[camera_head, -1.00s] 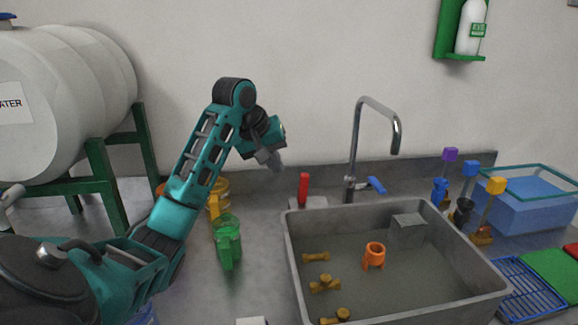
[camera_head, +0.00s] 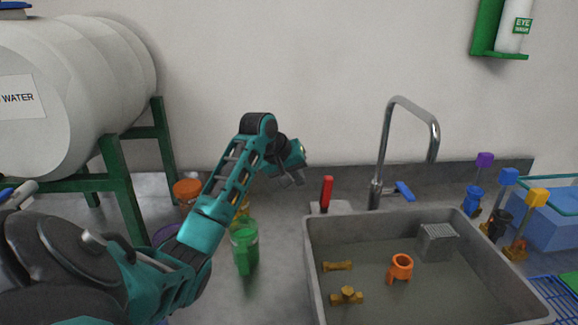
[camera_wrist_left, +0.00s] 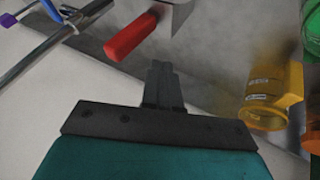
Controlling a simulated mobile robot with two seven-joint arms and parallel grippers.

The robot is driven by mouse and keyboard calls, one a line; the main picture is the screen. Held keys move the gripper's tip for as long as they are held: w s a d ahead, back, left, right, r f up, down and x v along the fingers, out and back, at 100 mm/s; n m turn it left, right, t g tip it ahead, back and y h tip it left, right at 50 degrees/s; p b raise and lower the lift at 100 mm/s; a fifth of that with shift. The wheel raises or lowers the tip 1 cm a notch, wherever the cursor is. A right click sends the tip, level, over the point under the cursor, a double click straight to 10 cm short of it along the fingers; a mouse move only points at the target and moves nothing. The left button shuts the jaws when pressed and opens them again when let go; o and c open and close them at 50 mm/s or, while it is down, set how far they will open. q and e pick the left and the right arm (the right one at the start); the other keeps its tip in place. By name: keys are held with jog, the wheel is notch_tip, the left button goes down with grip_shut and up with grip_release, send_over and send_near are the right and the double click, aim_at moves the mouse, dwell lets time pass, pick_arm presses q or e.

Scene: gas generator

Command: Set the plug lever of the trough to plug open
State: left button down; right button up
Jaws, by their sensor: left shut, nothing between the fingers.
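The plug lever with its red handle (camera_head: 326,192) stands upright on a small grey block at the back left corner of the trough (camera_head: 312,262). In the left wrist view the red handle (camera_wrist_left: 131,36) lies ahead of and slightly left of the fingers, with a gap between them. My left gripper (camera_head: 292,182) is in the air left of the lever, near the wall; its fingers also show in the left wrist view (camera_wrist_left: 162,86). The fingers are together with nothing between them. My right gripper is in neither view.
A tap (camera_head: 385,150) with a blue lever (camera_head: 404,191) stands behind the trough. An orange ring piece (camera_head: 400,267) and brass pieces lie in the trough. A green container (camera_head: 245,250) and a yellow one (camera_wrist_left: 268,98) stand to the left. A white water tank (camera_head: 70,95) is at far left.

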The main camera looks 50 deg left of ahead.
aim_at(326, 192)
pick_arm(q)
jog(key=shift+w+d+f, duration=0.2)
jog(key=shift+w+d, duration=0.45)
jog(key=shift+w, duration=0.2)
jog(key=shift+w+d+f, duration=0.2)
jog(key=shift+w+d, duration=0.4)
jog(key=shift+w, duration=0.25)
jog(key=shift+w, duration=0.1)
jog(key=shift+w, duration=0.1)
